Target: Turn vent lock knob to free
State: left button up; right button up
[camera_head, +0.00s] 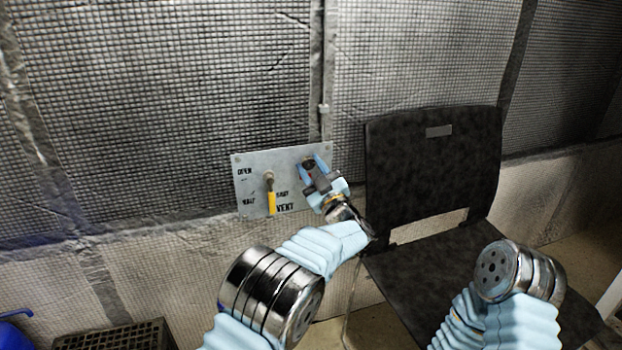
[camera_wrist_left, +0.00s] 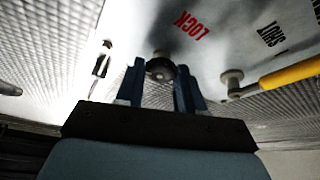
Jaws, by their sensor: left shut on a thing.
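The vent panel (camera_head: 250,165) is a grey plate on the mesh wall, with the word VENT at its lower right. The vent lock knob (camera_wrist_left: 160,67) is dark and round, and in the left wrist view it sits between my two blue fingers, below the red word LOCK. My left gripper (camera_head: 314,168) reaches the panel's upper right and is shut on the knob; it also shows in the left wrist view (camera_wrist_left: 160,82). In the head view the gripper largely covers the knob. My right gripper is out of view; only part of that arm shows at lower right.
A lever with a yellow handle (camera_head: 272,203) hangs down on the panel, left of my left gripper. It also shows in the left wrist view (camera_wrist_left: 292,74). A black chair (camera_head: 432,165) stands right of the panel. A dark crate (camera_head: 115,338) is at lower left.

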pick_arm(q)
jog(key=n+b, duration=0.1)
jog(key=n, duration=0.1)
jog(key=n+g+y+b, duration=0.1)
jog(key=shift+f+n, duration=0.2)
jog(key=shift+n, duration=0.2)
jog(key=shift+d+r+n+g+y+b, duration=0.1)
jog(key=shift+n+g+y+b, duration=0.2)
jog(key=shift+n+g+b, duration=0.55)
jog(key=n, duration=0.3)
jog(key=shift+g, duration=0.25)
jog(key=n, duration=0.1)
jog(key=n+g, duration=0.1)
jog(key=n, duration=0.2)
jog(key=shift+r+n+g, duration=0.25)
jog(key=shift+n+g, duration=0.1)
jog(key=shift+g, duration=0.05)
jog(key=shift+d+n+g+h+p, duration=0.1)
jog(key=shift+n+g+h+p, duration=0.45)
jog(key=shift+n, duration=1.35)
jog(key=o, duration=1)
jog(key=shift+r, duration=0.1)
jog(key=shift+o, duration=0.2)
